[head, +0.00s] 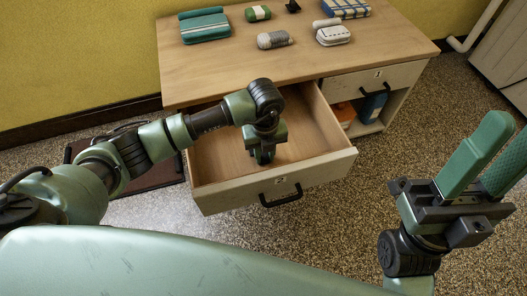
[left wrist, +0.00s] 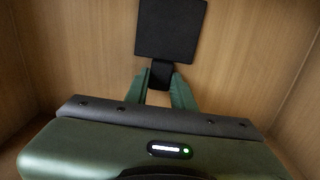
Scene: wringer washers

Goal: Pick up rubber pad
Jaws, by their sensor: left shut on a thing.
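The rubber pad (left wrist: 171,28) is a flat black square with a narrower black part at its near side, seen in the left wrist view against the wooden drawer floor. My left gripper (left wrist: 164,78) is shut on that narrow part, between its two green fingers. In the head view my left gripper (head: 264,155) points down into the open drawer (head: 310,165), and the pad is hidden there. I cannot tell whether the pad touches the drawer floor. My right gripper (head: 511,130) is open and empty over the floor at the right.
The wooden table top (head: 290,62) holds a green folded cloth (head: 204,26), rolled cloths and other small items. An open shelf to the right of the drawer holds a blue item (head: 372,107) and an orange one. A dark mat (head: 150,175) lies on the floor at left.

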